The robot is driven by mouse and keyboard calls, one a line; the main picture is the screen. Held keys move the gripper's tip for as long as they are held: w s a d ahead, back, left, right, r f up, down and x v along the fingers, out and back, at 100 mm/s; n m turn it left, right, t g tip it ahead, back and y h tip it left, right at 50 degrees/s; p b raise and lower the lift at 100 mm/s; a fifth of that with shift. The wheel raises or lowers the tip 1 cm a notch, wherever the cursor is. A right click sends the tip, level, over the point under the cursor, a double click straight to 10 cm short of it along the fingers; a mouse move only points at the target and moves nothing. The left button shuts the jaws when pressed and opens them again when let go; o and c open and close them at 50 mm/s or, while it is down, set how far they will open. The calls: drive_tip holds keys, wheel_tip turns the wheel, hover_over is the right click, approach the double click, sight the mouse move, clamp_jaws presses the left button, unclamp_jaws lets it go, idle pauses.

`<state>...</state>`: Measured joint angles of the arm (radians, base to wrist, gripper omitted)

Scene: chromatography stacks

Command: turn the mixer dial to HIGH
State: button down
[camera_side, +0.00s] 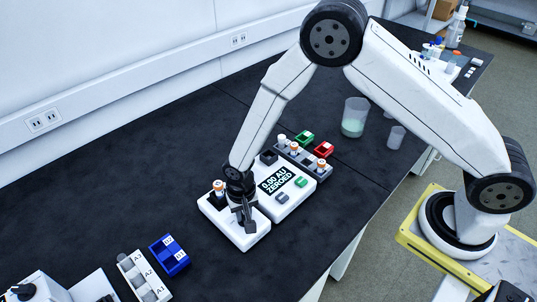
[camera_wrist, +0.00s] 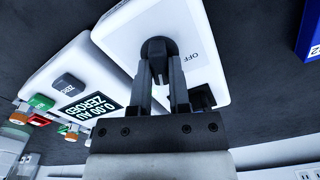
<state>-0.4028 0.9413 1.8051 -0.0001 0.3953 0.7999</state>
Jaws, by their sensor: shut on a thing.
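The mixer (camera_side: 228,228) is a white box on the black bench; its body also shows in the wrist view (camera_wrist: 190,18). Its black dial (camera_wrist: 157,49) sits on the top face beside the printed word OFF. My gripper (camera_wrist: 160,65) reaches over the box with its two fingers on either side of the dial, shut on it. In the side view my gripper (camera_side: 245,222) points down at the mixer and hides most of the dial. No HIGH label can be read in either view.
A white instrument (camera_side: 283,208) reading "0.00 AU ZEROED" stands right beside the mixer. An orange-capped vial (camera_side: 218,187) stands at the mixer's back. A blue rack (camera_side: 170,256) and a white rack (camera_side: 142,276) lie front left. Beakers (camera_side: 354,118) stand farther right. Bench in front is clear.

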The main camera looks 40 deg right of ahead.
sight(244, 215)
drive_tip(key=m, duration=0.5)
drive_tip(key=shift+m, duration=0.3)
idle(0.4)
drive_tip(key=c, duration=0.6)
unclamp_jaws()
drive_tip(key=shift+r, duration=0.15)
drive_tip(key=shift+r, duration=3.75)
drive_tip(key=s+d+r+n+t, duration=0.1)
drive_tip(key=s+d+r+n, duration=0.2)
drive_tip(key=s+d, duration=0.1)
drive_tip(key=s+d+r+n, duration=0.3)
drive_tip(key=d+r, duration=0.1)
drive_tip(key=d, duration=0.3)
drive_tip(key=s+d+r+n+t, duration=0.1)
drive_tip(key=s+d+r+n, duration=0.3)
drive_tip(key=d, duration=0.2)
drive_tip(key=shift+s+r+t, duration=0.2)
drive_tip(key=shift+s+t, duration=0.1)
